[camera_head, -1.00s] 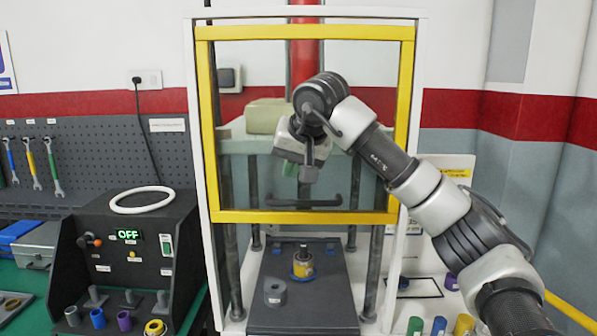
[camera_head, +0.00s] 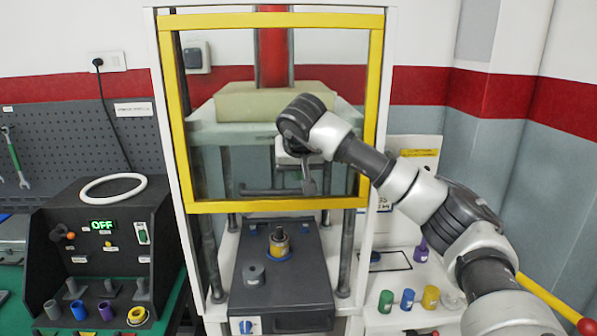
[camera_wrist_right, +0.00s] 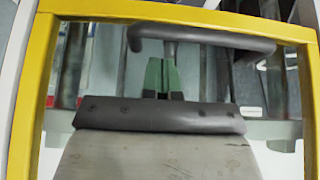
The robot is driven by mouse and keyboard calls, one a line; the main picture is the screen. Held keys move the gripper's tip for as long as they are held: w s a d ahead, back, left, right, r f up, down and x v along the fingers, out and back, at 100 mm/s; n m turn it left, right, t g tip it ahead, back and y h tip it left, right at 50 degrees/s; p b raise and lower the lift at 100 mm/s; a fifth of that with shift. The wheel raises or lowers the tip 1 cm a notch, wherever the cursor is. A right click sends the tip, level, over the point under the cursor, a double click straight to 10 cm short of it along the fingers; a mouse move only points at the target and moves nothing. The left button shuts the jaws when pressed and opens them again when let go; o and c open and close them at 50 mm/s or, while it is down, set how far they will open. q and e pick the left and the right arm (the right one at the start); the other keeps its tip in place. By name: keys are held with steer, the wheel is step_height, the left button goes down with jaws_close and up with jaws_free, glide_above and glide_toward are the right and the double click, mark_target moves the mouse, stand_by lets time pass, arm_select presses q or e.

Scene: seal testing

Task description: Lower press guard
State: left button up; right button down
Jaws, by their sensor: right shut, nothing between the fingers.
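The press guard is a clear pane in a yellow frame (camera_head: 280,206), with a dark bar handle (camera_head: 258,191) low on the pane. Its lower edge hangs a little above the dark press bed (camera_head: 305,285). My right gripper (camera_head: 309,188) is shut and empty in front of the pane, by the right part of the handle. In the right wrist view the fingers (camera_wrist_right: 164,64) point at the pane close to the handle bar (camera_wrist_right: 205,38); whether they touch is unclear. The yellow frame (camera_wrist_right: 38,70) shows there too. My left gripper is not in view.
A yellow part with a blue ring (camera_head: 280,245) and a grey ring piece (camera_head: 253,273) are on the bed. A control box (camera_head: 105,240) reading OFF stands left. Coloured cylinders (camera_head: 408,299) stand at the right. A yellow-red rod (camera_head: 555,302) is lower right.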

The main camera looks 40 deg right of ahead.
steer(key=shift+s+a+f, duration=0.1)
steer(key=shift+s+f, duration=0.2)
steer(key=shift+f, duration=0.55)
steer(key=shift+w, duration=0.1)
step_height(320, 180, down, 31)
steer(key=b, duration=1.7)
steer(key=shift+s+a, duration=0.1)
steer(key=shift+s, duration=0.1)
